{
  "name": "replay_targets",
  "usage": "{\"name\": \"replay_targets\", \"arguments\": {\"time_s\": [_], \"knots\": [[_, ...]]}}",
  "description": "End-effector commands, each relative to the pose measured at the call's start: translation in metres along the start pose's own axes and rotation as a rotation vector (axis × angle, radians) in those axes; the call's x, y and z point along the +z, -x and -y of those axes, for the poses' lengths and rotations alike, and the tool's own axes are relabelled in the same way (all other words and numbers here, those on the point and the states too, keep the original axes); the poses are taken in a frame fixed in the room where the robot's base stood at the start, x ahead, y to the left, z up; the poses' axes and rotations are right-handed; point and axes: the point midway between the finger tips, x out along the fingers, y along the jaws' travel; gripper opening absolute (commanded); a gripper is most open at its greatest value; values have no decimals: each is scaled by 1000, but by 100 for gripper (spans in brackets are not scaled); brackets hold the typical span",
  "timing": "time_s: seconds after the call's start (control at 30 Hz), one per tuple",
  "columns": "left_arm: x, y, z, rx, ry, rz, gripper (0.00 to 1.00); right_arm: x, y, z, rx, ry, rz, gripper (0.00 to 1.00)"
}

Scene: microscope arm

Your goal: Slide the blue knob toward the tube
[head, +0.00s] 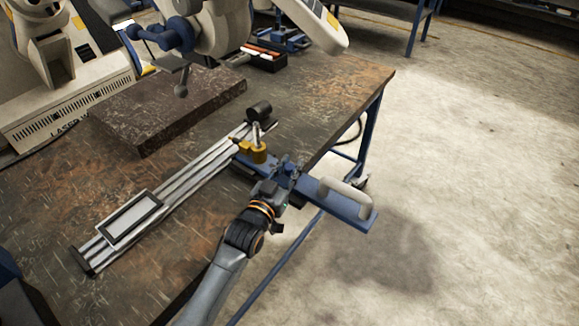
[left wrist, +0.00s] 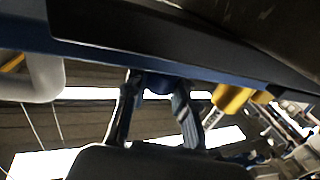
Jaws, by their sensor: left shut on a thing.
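My left gripper (head: 287,172) is at the table's right edge, beside the blue bar with the pale handle. In the left wrist view its two dark fingers (left wrist: 157,95) are closed on the blue knob (left wrist: 158,84), just against the blue bar (left wrist: 85,52). In the head view the knob is mostly hidden by the gripper. A slim metal tube (head: 256,134) stands on a yellow block (head: 252,151) just left of the gripper. I cannot tell whether this is the tube meant. My right gripper is in neither view.
A metal rail (head: 175,195) with a framed plate (head: 130,220) runs across the brown table (head: 330,85). A black cylinder (head: 259,111) stands at the rail's far end. A stone slab (head: 165,110) and a white machine (head: 50,115) lie beyond. The right side is open floor.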

Motion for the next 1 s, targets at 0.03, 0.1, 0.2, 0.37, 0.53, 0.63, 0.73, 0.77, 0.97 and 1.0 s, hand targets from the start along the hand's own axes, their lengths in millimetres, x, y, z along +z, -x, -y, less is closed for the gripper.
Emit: {"name": "replay_targets", "arguments": {"time_s": [0.03, 0.1, 0.2, 0.37, 0.53, 0.63, 0.73, 0.77, 0.97, 1.0], "knots": [[0, 0, 0, 0, 0, 0, 0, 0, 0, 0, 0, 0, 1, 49], [0, 0, 0, 0, -1, 1, 0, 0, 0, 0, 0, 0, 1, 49], [1, -1, 7, -1, -3, 1, 0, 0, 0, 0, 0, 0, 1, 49], [0, -6, 30, -2, -6, 1, 0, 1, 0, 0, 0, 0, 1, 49], [0, -6, 35, -3, -3, 1, 0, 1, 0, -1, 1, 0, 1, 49], [1, -6, 36, -4, -3, 1, 0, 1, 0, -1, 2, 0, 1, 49], [1, -6, 36, -3, -3, 1, 38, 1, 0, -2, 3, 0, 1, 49], [1, -6, 35, -3, -3, 1, 44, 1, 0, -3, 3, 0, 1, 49], [0, -6, 34, -1, -1, 1, 50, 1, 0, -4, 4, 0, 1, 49], [0, -6, 34, -1, -1, 1, 50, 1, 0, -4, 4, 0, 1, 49]]}}
